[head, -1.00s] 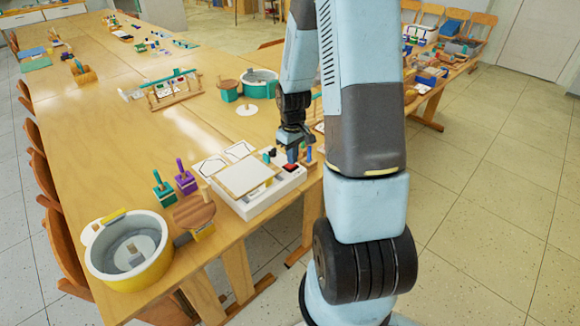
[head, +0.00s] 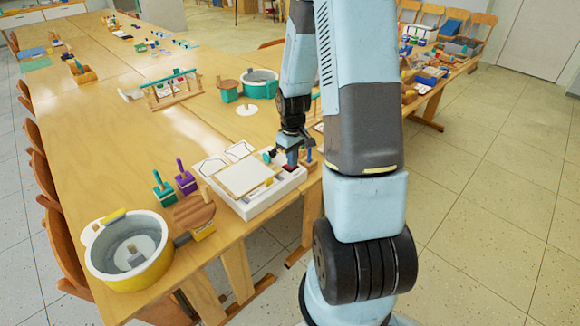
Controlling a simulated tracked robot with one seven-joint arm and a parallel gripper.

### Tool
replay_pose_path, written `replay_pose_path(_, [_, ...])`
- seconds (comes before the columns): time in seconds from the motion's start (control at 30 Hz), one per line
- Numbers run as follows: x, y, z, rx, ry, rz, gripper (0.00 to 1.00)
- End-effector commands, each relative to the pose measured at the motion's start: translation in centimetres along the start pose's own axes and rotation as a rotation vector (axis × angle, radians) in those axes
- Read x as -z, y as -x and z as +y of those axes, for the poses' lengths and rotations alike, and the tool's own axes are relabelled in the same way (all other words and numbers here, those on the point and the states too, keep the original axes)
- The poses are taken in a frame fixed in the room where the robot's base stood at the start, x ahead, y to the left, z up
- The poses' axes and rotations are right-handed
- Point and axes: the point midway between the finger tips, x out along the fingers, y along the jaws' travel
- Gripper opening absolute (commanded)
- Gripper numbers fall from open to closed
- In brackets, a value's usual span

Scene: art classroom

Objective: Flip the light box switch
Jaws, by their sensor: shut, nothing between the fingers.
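The light box (head: 262,203) is a low white box with a pale, wood-framed panel (head: 243,178) on top. It lies near the right edge of the long wooden table. A small red part (head: 289,168), which looks like its switch, sits at the right end of its top. My gripper (head: 291,160) points down at that end, just above or touching the red part; I cannot tell which. Its fingers are small in view and look closed, with nothing seen between them. They partly hide the red part, so its position is unclear.
Teal and purple stamp-like blocks (head: 186,180) stand left of the light box. A yellow-and-white tub (head: 128,252) is at the table's front corner. A teal tub (head: 261,83) and wooden rack (head: 175,92) stand farther back. Small upright pegs are close to my gripper.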

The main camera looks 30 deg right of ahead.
Motion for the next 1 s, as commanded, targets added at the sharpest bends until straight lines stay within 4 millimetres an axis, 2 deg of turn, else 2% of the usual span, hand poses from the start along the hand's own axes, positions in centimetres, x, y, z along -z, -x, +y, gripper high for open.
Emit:
replay_pose_path(0.43, [0.0,-0.2,0.0,-0.001,0.000,0.001,0.00])
replay_pose_path(1.0, [0.0,3.5,0.0,-0.001,0.001,0.002,0.00])
